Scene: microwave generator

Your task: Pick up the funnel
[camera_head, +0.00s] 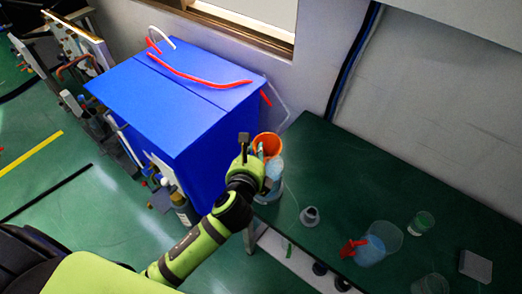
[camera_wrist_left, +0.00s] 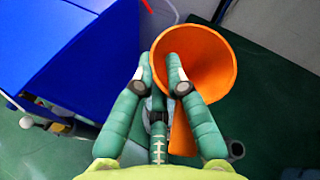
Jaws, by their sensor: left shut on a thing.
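The orange funnel (camera_head: 268,143) is at the far left end of the green table, beside the blue box. In the left wrist view, the funnel (camera_wrist_left: 208,55) shows its wide cone at the top, with its spout pointing down the picture. My left gripper (camera_wrist_left: 163,68) is shut on the funnel, its fingers at the cone's left edge. In the head view, my left gripper (camera_head: 260,158) partly covers the funnel. A clear vessel with a bluish tint (camera_head: 275,170) shows just below it. I cannot tell whether the funnel touches the vessel. My right gripper is not in view.
The large blue box (camera_head: 180,105) stands close on the left. On the green table (camera_head: 340,165) are a small grey piece (camera_head: 310,215), a clear beaker (camera_head: 385,238), a red item (camera_head: 350,248), a cup (camera_head: 421,222) and a grey block (camera_head: 475,266). The table's back half is clear.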

